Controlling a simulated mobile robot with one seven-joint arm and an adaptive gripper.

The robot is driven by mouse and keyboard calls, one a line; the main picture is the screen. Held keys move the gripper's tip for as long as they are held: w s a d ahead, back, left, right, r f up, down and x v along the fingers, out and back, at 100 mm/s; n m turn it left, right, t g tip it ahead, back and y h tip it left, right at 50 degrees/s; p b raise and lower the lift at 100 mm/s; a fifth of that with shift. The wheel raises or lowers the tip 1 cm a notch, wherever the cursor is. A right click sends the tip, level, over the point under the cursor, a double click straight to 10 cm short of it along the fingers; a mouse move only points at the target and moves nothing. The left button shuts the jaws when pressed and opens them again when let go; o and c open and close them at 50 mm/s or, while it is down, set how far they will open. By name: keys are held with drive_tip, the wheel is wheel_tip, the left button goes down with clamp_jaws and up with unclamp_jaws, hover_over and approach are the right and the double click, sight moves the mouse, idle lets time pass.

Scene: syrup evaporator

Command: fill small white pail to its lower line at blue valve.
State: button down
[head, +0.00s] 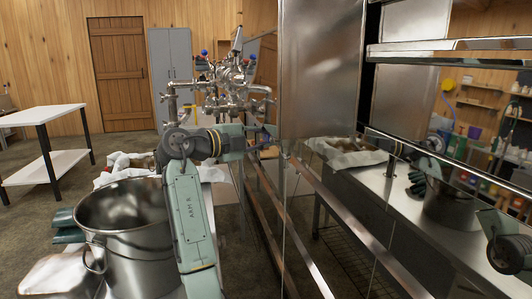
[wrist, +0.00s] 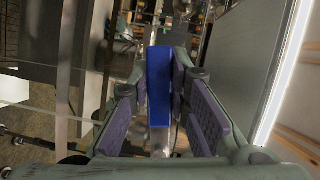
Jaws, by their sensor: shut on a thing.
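A flat blue handle (wrist: 159,88) stands upright between the purple pads of my gripper (wrist: 158,72) in the wrist view. My gripper is shut on it. The pipe or fitting behind the handle is mostly hidden. In the head view my gripper (head: 264,141) is at the end of my arm, just left of the steel panel, and the handle is too small there to make out clearly. I cannot make out a small white pail in either view, so its fill line and level do not show.
A large steel pot (head: 125,225) stands at the front left beside my arm. Steel pipework with blue and red knobs (head: 228,85) rises behind my arm. A tall shiny steel panel (head: 318,70) stands close on the right and reflects the scene. A white-topped table (head: 40,115) is at the far left.

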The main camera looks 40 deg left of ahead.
drive_tip(key=shift+r+m+t+b, duration=0.4)
drive_tip(key=shift+r+m+b, duration=0.25)
drive_tip(key=shift+m, duration=0.25)
drive_tip(key=c, duration=1.5)
unclamp_jaws()
drive_tip(key=v, duration=1.2)
drive_tip(key=shift+a, duration=0.1)
drive_tip(key=shift+r, duration=0.1)
